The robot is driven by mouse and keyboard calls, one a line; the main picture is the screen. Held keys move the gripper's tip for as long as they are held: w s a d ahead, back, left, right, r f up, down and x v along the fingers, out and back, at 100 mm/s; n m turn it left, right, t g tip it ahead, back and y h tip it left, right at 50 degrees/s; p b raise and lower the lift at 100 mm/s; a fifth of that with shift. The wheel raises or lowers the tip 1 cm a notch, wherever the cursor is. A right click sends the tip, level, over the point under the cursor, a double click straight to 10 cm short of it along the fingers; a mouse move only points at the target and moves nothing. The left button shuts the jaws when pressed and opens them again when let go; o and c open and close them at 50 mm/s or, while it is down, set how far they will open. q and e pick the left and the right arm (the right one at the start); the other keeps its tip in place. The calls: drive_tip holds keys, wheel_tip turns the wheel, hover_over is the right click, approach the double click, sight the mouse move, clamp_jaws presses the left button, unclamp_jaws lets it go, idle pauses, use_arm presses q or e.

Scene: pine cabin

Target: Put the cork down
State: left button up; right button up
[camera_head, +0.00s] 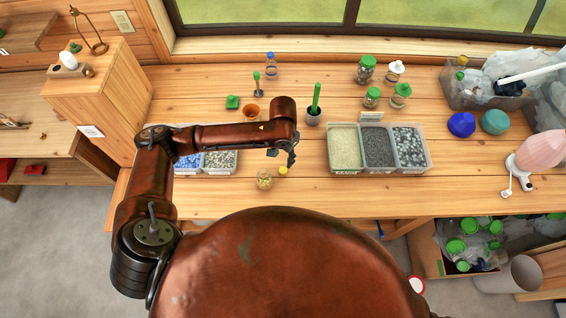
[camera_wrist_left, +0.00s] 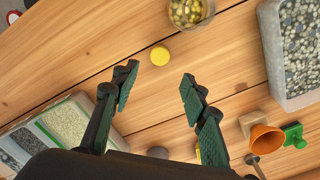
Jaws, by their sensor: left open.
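A small round yellow piece, seemingly the cork (camera_head: 283,170), rests on the wooden bench beside a glass jar (camera_head: 264,180) with yellowish contents. In the left wrist view the cork (camera_wrist_left: 160,56) lies just beyond the fingertips, with the jar (camera_wrist_left: 187,12) beside it. My left gripper (camera_head: 282,153) is open, with its fingers pointing down close to the cork. In the left wrist view my left gripper (camera_wrist_left: 160,75) has its fingers wide apart with bare bench between the tips. The cork is apart from both fingers. My right gripper does not show.
A blue-and-grey pebble tray (camera_head: 205,170) lies to the left and a three-part gravel tray (camera_head: 345,172) to the right. An orange funnel (camera_head: 251,110), a green-handled pot (camera_head: 313,117) and several jars stand behind. The bench's front right is clear.

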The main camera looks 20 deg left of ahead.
use_arm(q)
drive_tip(key=shift+r, duration=1.5)
